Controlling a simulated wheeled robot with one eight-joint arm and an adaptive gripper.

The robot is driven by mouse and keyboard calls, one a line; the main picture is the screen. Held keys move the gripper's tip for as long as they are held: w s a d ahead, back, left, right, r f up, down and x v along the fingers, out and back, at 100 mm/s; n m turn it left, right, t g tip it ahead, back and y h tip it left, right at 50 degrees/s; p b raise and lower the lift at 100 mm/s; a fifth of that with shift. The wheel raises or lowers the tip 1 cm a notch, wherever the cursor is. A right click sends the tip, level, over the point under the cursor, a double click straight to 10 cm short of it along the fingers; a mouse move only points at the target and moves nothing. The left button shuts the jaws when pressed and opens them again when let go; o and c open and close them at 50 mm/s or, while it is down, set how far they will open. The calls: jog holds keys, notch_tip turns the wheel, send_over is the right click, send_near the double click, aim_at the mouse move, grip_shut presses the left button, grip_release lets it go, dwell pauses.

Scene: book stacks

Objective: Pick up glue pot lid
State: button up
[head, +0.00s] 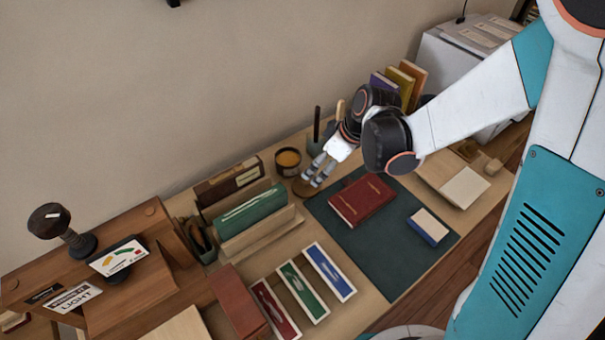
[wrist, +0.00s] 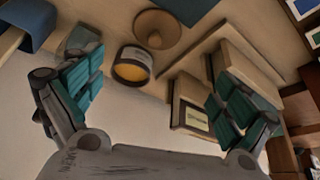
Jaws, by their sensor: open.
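The glue pot lid (wrist: 171,39) is a round brown disc with a raised middle, lying on the table beside the open glue pot (wrist: 132,67). In the head view the lid (head: 301,190) is partly hidden behind my gripper (head: 312,178). The dark pot with amber glue (head: 288,159) stands just up and left of the fingers. In the wrist view my gripper (wrist: 155,82) is open and empty, its teal-padded fingers wide apart. The lid lies beyond the fingertips, near the top of that view, not between the pads.
A red book (head: 361,200) lies on a dark green mat (head: 385,255) right of the lid. A wooden holder with a green book (head: 250,212) stands to the left. Brushes or tools stand upright behind my gripper. The wall is close behind the table.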

jog(key=b, duration=0.3)
send_over(305, 182)
jog(key=s+d, duration=0.1)
jog(key=d, duration=0.1)
notch_tip(305, 182, down, 7)
jog(key=shift+s+a+f, duration=0.1)
jog(key=shift+f, duration=0.1)
jog(key=shift+w+d+b+x, duration=0.15)
jog(key=shift+b+x, duration=0.7)
jog(key=shift+x, duration=0.6)
jog(key=shift+w+d+b+x, duration=0.15)
jog(key=shift+b+x, duration=0.65)
jog(key=shift+x, duration=0.65)
jog(key=shift+r, duration=0.1)
jog(key=c, duration=1.1)
